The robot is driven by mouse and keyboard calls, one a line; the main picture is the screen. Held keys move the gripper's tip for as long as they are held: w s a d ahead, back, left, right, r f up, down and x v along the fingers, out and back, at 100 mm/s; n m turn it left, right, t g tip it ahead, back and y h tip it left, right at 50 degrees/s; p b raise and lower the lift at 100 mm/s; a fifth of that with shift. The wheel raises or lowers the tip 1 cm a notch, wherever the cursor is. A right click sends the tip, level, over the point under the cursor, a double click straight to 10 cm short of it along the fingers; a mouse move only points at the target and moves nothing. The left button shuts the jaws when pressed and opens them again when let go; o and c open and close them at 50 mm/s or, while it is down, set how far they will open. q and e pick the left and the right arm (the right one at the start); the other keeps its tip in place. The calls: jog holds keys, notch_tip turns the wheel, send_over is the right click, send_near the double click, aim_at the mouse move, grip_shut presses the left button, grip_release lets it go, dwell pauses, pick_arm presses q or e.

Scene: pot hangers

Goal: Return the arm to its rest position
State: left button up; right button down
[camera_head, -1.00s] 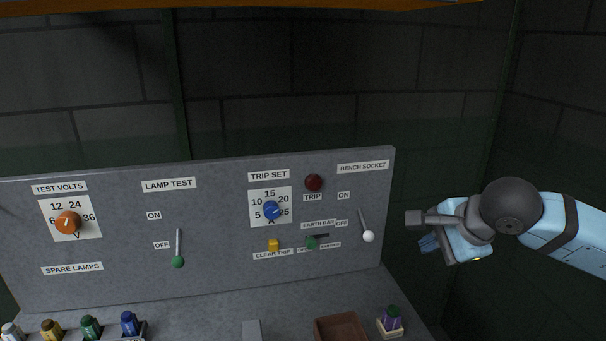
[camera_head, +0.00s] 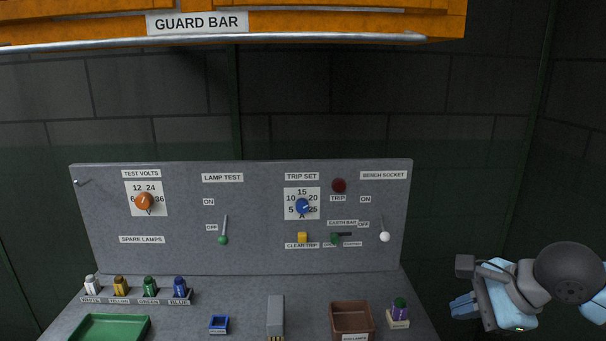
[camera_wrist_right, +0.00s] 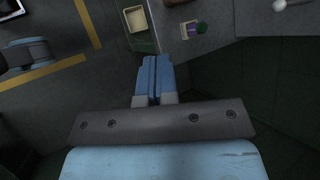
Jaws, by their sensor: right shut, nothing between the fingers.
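My right gripper (camera_head: 464,306) is at the lower right of the head view, to the right of the bench and apart from it. Its blue fingers are closed together and empty; they also show in the right wrist view (camera_wrist_right: 153,80), pointing towards the floor beside the bench. The right arm comes in from the right edge. My left gripper is not in view.
A grey control panel (camera_head: 262,258) with knobs and levers stands at the bench's back. The bench holds a green tray (camera_head: 110,327), a brown bin (camera_head: 352,318), a purple-green lamp (camera_head: 400,308) and several spare lamps.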

jog(key=s+a+f+m+y, duration=0.1)
jog(key=s+a+m+y, duration=0.2)
jog(key=a+m+y, duration=0.4)
jog(key=s+a+f+m+y, duration=0.2)
jog(key=a+m+y, duration=0.4)
jog(key=a, duration=0.2)
jog(key=w+d+f+m+t+h, duration=0.1)
jog(key=d+f+m+t+h, duration=0.35)
jog(key=m, duration=0.85)
jog(key=d+f+m+t+h, duration=0.1)
jog(key=f+m+t+h, duration=0.5)
jog(key=m, duration=0.7)
jog(key=s+d+f+m+g+h, duration=0.1)
jog(key=s+f+m+g+h, duration=0.15)
jog(key=s+f+m, duration=0.6)
jog(key=s+d+f+m+g+h, duration=0.1)
jog(key=s+f+m+g+h, duration=0.3)
jog(key=f, duration=0.7)
pick_arm(q)
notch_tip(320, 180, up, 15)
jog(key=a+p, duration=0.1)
jog(key=p, duration=1.9)
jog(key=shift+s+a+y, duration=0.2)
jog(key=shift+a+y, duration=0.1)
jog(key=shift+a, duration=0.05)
pick_arm(e)
notch_tip(320, 180, up, 15)
jog(key=d+t+y, duration=0.1)
jog(key=shift+s, duration=0.3)
